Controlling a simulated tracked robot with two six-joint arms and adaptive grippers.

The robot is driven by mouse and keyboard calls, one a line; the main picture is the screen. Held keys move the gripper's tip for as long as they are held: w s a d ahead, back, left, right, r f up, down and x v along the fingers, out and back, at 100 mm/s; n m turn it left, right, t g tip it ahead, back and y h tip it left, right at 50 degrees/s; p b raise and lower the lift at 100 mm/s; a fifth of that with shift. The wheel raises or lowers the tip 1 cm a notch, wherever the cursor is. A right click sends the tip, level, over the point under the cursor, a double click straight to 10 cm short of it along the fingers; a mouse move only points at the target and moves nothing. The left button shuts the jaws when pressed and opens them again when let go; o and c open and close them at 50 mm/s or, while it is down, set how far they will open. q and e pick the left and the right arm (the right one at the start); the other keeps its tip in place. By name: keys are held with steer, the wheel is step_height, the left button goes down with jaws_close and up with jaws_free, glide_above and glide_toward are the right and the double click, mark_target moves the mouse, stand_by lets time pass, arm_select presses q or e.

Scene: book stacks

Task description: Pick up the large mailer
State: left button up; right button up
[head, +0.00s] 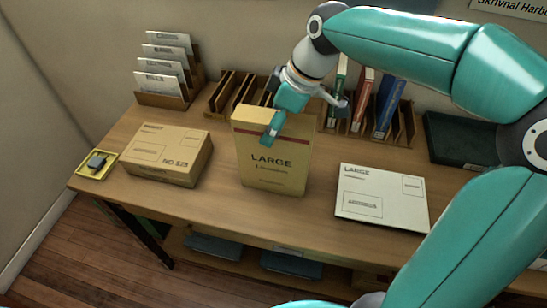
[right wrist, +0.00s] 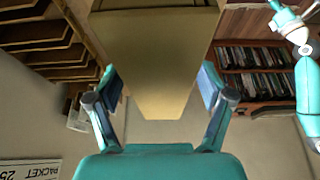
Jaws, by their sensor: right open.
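A tan package marked LARGE (head: 272,165) stands upright on the desk, with a dark red stripe near its top; its smaller print is unreadable. A flat white packet also marked LARGE (head: 382,197) lies to its right. My right gripper (head: 305,112) is at the top of the tan package, with one finger in front of its face and the other beyond its right side. In the right wrist view, the open fingers (right wrist: 160,88) stand on either side of the tan package (right wrist: 155,55), with gaps visible.
A brown carton (head: 168,153) lies left of the tan package, near a small yellow tray (head: 86,171). Behind are a letter rack (head: 165,101), wooden dividers (head: 228,95) and upright books (head: 388,105). A dark green box (head: 460,140) is at the back right. Bare desk lies between packages.

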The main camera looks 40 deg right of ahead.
steer(key=shift+f, duration=0.25)
stand_by(0.5)
jaws_close()
